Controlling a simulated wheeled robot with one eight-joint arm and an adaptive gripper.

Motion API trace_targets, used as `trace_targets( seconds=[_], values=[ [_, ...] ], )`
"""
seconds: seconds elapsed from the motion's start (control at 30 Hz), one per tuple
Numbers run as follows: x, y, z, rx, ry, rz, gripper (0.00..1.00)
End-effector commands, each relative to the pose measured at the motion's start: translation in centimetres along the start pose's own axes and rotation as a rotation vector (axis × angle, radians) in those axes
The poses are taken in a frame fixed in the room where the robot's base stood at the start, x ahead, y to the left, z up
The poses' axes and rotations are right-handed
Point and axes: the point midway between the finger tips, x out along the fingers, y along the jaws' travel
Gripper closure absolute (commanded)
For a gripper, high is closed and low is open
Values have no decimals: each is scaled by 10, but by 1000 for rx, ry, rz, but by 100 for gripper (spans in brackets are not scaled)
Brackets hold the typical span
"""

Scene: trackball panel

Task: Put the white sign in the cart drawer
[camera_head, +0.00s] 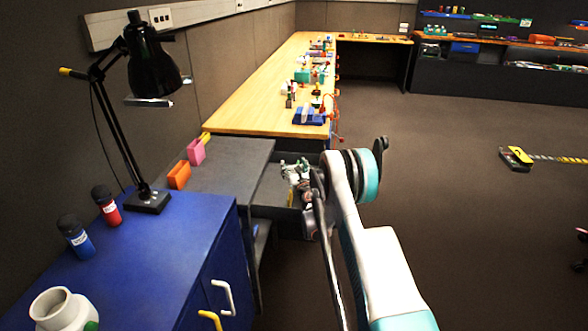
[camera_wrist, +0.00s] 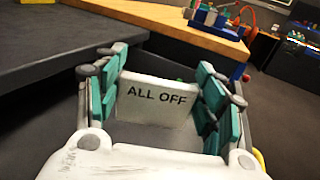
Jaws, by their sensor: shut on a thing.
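The white sign (camera_wrist: 155,103), lettered "ALL OFF", is upright between the teal-padded fingers of my gripper (camera_wrist: 160,95) in the wrist view. My gripper is shut on it. In the head view my gripper (camera_head: 297,172) is over the open drawer (camera_head: 268,192) of the dark grey cart (camera_head: 232,158). I cannot make out the sign clearly there. The sign appears above the drawer in the wrist view, but its lower edge and the drawer floor are partly hidden by my gripper. My arm hides the drawer's right part in the head view.
A blue cabinet (camera_head: 190,245) with a black lamp (camera_head: 148,110) stands at the front left. Orange (camera_head: 179,175) and pink (camera_head: 196,152) holders sit on the cart top. A long wooden bench (camera_head: 265,90) with several items runs behind. The floor to the right is mostly free.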

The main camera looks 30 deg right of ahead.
Motion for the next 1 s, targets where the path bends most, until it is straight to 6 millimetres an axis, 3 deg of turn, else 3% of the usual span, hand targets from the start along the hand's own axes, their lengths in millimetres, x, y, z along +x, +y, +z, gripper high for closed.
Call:
trace_targets(
  seconds=[0.57,0.6,0.67,1.0],
  values=[
    [0,0,-12,0,0,0,53],
    [0,0,-13,0,0,0,32],
    [0,0,-13,0,0,0,19],
    [0,0,-14,1,0,0,17]
  ],
)
